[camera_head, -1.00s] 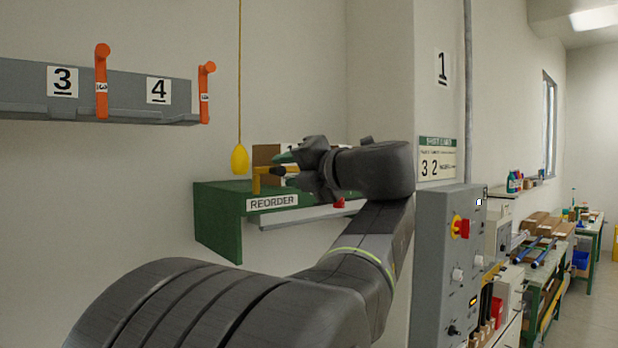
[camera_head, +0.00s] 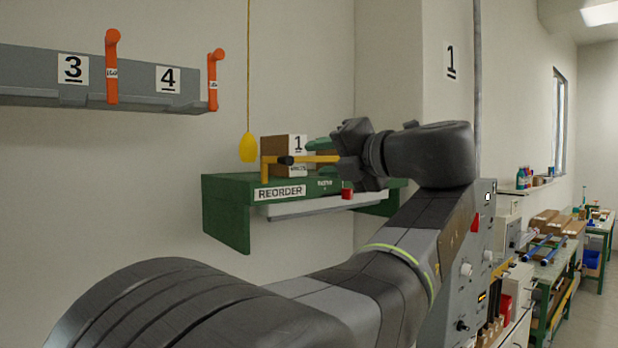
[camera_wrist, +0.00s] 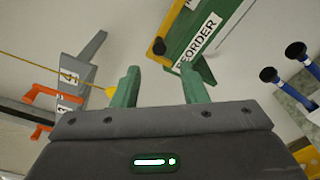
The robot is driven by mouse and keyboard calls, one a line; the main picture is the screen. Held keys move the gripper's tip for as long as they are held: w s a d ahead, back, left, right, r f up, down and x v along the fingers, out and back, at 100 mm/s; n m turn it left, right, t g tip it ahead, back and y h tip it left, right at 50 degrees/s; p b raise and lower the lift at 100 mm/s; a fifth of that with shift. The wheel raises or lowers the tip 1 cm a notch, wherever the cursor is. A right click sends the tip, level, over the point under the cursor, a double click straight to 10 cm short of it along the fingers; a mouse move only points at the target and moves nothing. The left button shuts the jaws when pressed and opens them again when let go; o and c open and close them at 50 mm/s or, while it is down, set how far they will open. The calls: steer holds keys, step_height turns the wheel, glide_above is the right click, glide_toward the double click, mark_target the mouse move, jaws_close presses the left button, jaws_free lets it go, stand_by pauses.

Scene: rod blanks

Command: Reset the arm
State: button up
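My gripper (camera_wrist: 161,74) shows in the wrist view with its two green fingers spread apart and nothing between them. In the head view my gripper (camera_head: 318,147) is at the end of the dark arm, pointing left, in front of the green REORDER shelf (camera_head: 227,215). It overlaps the right part of the shelf in the picture. I cannot tell whether it touches anything there. The wrist view shows the REORDER shelf (camera_wrist: 181,40) beyond the fingers, at upper right.
Cardboard boxes (camera_head: 284,143) marked 1 sit on the shelf. A yellow pull (camera_head: 248,148) hangs on a cord left of them. A grey rail (camera_head: 30,75) with orange handles is on the left wall. A grey control panel (camera_head: 487,215) stands behind my arm at right.

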mark_target(277, 160)
steer(key=shift+w, duration=0.1)
steer(key=p+x, duration=0.1)
steer(key=x, duration=0.5)
steer(key=p+x, duration=0.2)
steer(key=x, duration=0.4)
steer(key=shift+w+a+r, duration=0.15)
steer(key=shift+a+r, duration=0.05)
steer(key=shift+r, duration=0.05)
steer(key=shift+w+a+f+p, duration=0.1)
steer(key=shift+w+a+p, duration=0.2)
steer(key=shift+w+a, duration=0.15)
steer(key=shift+d, duration=0.1)
